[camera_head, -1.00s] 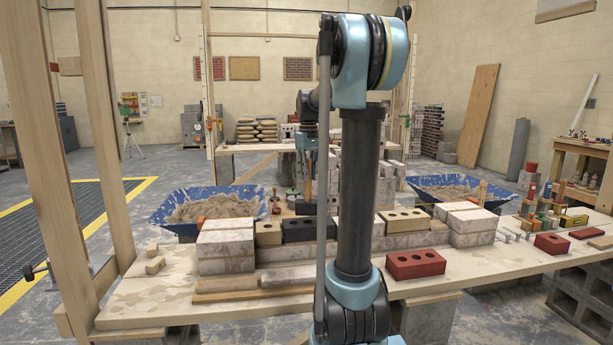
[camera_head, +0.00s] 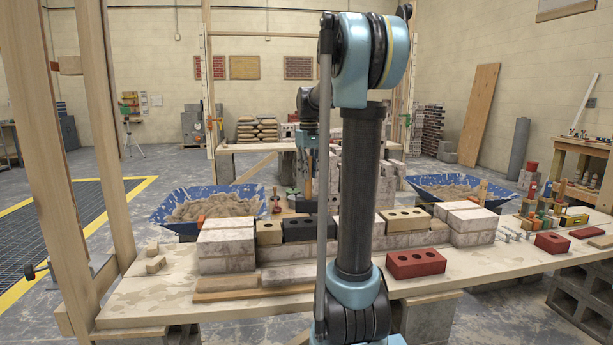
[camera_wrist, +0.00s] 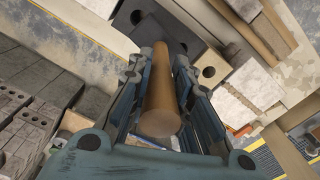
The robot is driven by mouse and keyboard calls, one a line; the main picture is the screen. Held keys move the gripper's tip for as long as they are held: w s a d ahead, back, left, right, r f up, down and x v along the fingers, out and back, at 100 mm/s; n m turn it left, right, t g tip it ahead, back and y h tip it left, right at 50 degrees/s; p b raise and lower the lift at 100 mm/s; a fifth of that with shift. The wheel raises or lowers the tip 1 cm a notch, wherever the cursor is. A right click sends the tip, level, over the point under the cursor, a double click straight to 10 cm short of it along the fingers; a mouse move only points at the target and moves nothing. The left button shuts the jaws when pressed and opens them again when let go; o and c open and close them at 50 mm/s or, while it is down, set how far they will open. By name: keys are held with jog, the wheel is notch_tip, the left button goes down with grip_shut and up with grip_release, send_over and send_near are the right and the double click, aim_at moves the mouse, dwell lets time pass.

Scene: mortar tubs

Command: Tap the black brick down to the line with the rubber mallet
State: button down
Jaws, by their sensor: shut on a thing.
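The black brick (camera_head: 298,229) sits in the row on the bench, right of a tan brick (camera_head: 268,232); my arm hides its right end. My gripper (camera_head: 309,150) is above the row, shut on the mallet's wooden handle (camera_wrist: 161,95). In the head view, the dark mallet head (camera_head: 306,206) shows just above the black brick; I cannot tell whether they touch. In the wrist view, dark material lies beyond the handle's far end, and I cannot clearly separate head from brick. The line is not discernible.
Pale block stacks (camera_head: 226,245) flank the row. A loose red brick (camera_head: 415,263) lies in front, right of my arm. Blue mortar tubs (camera_head: 180,222) stand behind. Tools crowd the bench's right end. The bench's front left is mostly clear.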

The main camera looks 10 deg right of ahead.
jog(key=shift+f, duration=0.4)
jog(key=shift+r, duration=0.4)
dwell(0.4)
jog(key=shift+f, duration=0.1)
jog(key=shift+f, duration=0.35)
jog(key=shift+r, duration=0.4)
dwell(0.4)
jog(key=shift+f, duration=0.1)
